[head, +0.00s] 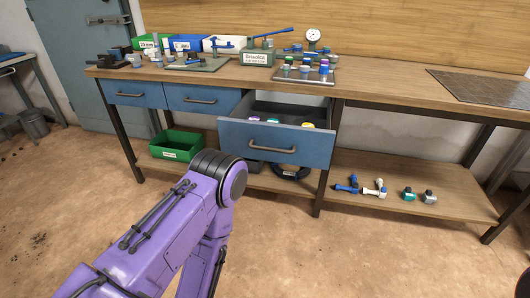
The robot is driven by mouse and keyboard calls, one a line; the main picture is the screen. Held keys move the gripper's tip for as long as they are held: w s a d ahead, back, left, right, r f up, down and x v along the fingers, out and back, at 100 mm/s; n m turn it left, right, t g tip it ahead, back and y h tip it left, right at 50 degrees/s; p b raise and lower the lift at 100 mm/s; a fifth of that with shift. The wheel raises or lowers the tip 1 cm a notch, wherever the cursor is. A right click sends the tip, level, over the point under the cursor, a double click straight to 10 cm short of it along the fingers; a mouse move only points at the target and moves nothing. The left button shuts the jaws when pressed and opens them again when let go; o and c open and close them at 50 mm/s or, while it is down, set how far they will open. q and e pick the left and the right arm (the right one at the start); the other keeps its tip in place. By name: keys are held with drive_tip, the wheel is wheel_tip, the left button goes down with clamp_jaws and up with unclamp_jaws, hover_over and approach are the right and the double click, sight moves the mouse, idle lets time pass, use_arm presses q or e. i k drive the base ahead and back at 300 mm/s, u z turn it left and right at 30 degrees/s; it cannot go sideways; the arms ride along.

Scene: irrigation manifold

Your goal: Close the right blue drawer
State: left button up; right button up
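The right blue drawer (274,142) is pulled out from under the wooden workbench (221,78). Its front panel stands well forward of the bench, with a grey bar handle (272,148) across it. Inside the open drawer are small parts with purple, green and yellow tops. Two other blue drawers, the left one (133,93) and the middle one (203,99), are shut. A purple arm of mine rises from the bottom left, and its elbow is in front of the drawer's lower left, in the picture. Neither of my grippers is in view.
A green bin (176,145) and a dark coil (289,172) are on the lower shelf (395,184), with several fittings at its right. Tools, boxes and a gauge (313,36) crowd the bench top. The floor in front is clear.

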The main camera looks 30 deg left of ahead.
sight(287, 141)
drive_tip(key=z, duration=0.15)
drive_tip(key=i, duration=0.85)
drive_tip(key=u, duration=0.95)
drive_tip(key=i, duration=0.65)
drive_tip(key=u, duration=0.6)
drive_tip(key=k, duration=0.45)
drive_tip(key=u, duration=0.3)
drive_tip(key=i, duration=0.35)
